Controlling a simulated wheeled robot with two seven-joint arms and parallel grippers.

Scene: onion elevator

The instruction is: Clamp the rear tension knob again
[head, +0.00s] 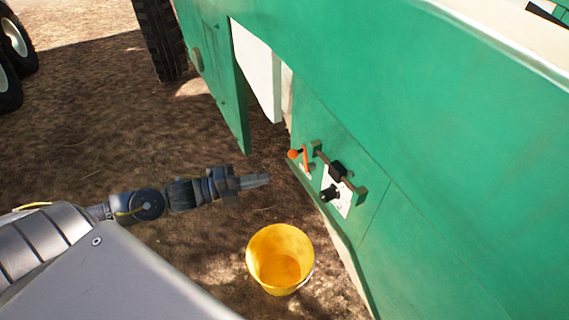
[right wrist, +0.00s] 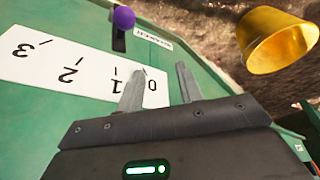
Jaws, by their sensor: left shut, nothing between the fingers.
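In the head view a black knob (head: 330,193) sits on a white plate (head: 341,203) on the green machine's side. I cannot tell whether it is the rear tension knob. My left gripper (head: 266,180) is shut and empty, left of the panel and apart from it. In the right wrist view my right gripper (right wrist: 160,70) has its fingers apart, with nothing seen between them. They are over a white scale plate (right wrist: 35,62) marked 0 to 3, near the 0 end. A purple knob (right wrist: 123,17) on a black stem stands beyond the plate.
The green machine (head: 440,140) fills the right of the head view. An orange-ended lever (head: 293,154) and a black block (head: 337,169) on a rod are near the plate. A yellow bucket (head: 280,258) stands on the ground below. Open ground (head: 90,120) lies at left.

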